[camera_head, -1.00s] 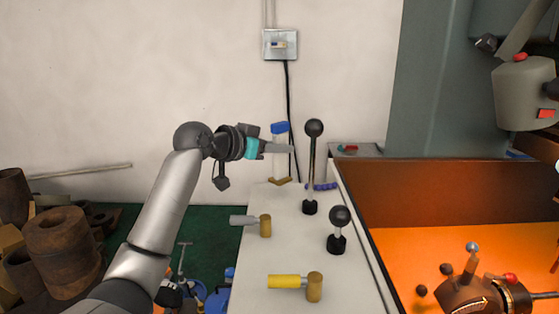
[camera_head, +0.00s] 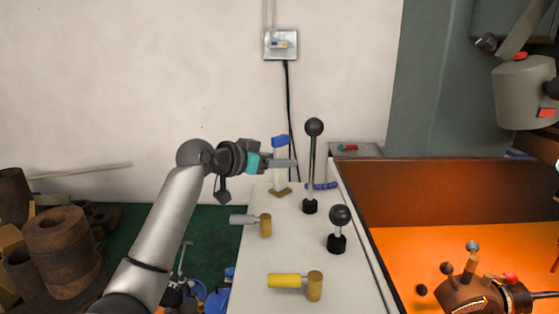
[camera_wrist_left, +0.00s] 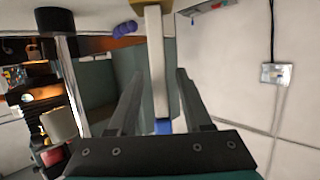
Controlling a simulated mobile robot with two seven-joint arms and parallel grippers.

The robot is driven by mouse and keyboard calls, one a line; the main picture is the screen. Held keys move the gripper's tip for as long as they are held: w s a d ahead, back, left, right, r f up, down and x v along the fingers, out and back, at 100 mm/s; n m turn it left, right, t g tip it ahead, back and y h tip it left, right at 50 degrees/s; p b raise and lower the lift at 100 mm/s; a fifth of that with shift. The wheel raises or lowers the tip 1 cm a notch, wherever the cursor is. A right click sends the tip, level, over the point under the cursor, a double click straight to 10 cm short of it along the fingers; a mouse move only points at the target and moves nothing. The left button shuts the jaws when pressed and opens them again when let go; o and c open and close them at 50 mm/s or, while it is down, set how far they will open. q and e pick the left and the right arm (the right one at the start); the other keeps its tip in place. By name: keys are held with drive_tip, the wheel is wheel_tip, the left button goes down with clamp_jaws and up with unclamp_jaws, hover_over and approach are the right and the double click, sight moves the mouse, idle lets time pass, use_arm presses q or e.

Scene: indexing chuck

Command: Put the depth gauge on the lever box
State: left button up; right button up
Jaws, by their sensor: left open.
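The depth gauge, which I take to be the pale bar with a blue end (camera_head: 280,141) and brass foot (camera_head: 280,191), stands roughly upright at the back of the white lever box top (camera_head: 290,232). Its foot appears to rest on that top. My left gripper (camera_head: 284,163) is at the bar's middle, coming from the left. In the left wrist view the bar (camera_wrist_left: 156,55) runs between my open fingers (camera_wrist_left: 160,78), with gaps showing at both sides. My right gripper is out of view.
A tall ball-headed lever (camera_head: 312,165) stands just right of the gauge and a short one (camera_head: 338,228) nearer. A grey-handled brass tool (camera_head: 264,225), a yellow-handled one (camera_head: 313,286) and a blue-purple piece (camera_head: 322,186) lie on top. An orange tray (camera_head: 400,250) is right.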

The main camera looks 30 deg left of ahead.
use_arm(q)
drive_tip(key=shift+s+r, duration=0.1)
drive_tip(key=shift+r, duration=0.05)
drive_tip(key=b+v, duration=0.1)
drive_tip(key=v, duration=1.1)
drive_tip(key=shift+b, duration=0.35)
